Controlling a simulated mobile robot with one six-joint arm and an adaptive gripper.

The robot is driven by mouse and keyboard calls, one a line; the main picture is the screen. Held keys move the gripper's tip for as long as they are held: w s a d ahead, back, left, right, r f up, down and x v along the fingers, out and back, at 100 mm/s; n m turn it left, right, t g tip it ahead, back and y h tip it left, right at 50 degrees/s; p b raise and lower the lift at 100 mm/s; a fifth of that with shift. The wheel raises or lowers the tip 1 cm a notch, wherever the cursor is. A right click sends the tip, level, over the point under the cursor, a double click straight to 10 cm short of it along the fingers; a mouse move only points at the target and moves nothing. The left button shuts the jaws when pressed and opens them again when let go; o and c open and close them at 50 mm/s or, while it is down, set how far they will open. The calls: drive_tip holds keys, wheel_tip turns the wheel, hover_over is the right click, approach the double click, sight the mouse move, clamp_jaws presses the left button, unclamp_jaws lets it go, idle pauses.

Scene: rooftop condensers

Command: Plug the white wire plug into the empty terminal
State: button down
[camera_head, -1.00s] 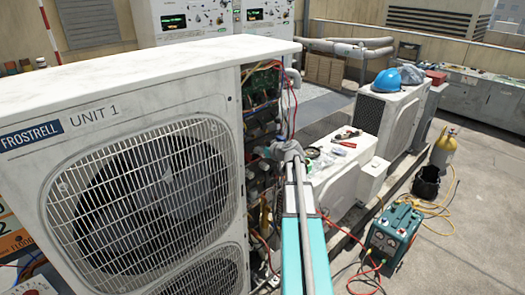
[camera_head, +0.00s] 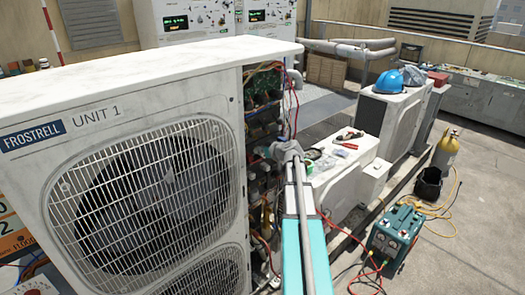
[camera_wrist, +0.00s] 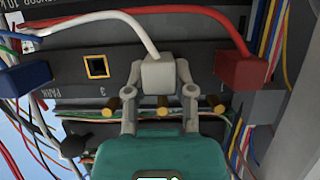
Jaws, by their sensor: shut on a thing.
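In the wrist view, my gripper (camera_wrist: 158,92) is shut on the white plug (camera_wrist: 158,74), with one finger on each side of it. The white wire (camera_wrist: 120,22) runs from the plug up and to the left. The empty terminal (camera_wrist: 96,66) is a dark square opening with a yellow rim, left of the plug on the dark terminal block (camera_wrist: 200,83). The plug is in front of the block; its far end is hidden, so I cannot tell whether it touches. In the head view, my gripper (camera_head: 287,150) is at the unit's open side, its fingers unclear.
A red plug (camera_wrist: 241,68) sits to the right and a blue plug (camera_wrist: 24,75) to the left. Brass posts (camera_wrist: 115,107) stand below the block. Loose coloured wires (camera_wrist: 272,35) hang at both sides. The condenser casing (camera_head: 120,85) stands left of my arm.

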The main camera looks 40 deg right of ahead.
drive_tip(key=shift+c, duration=1.9)
unclamp_jaws()
drive_tip(key=shift+w, duration=0.1)
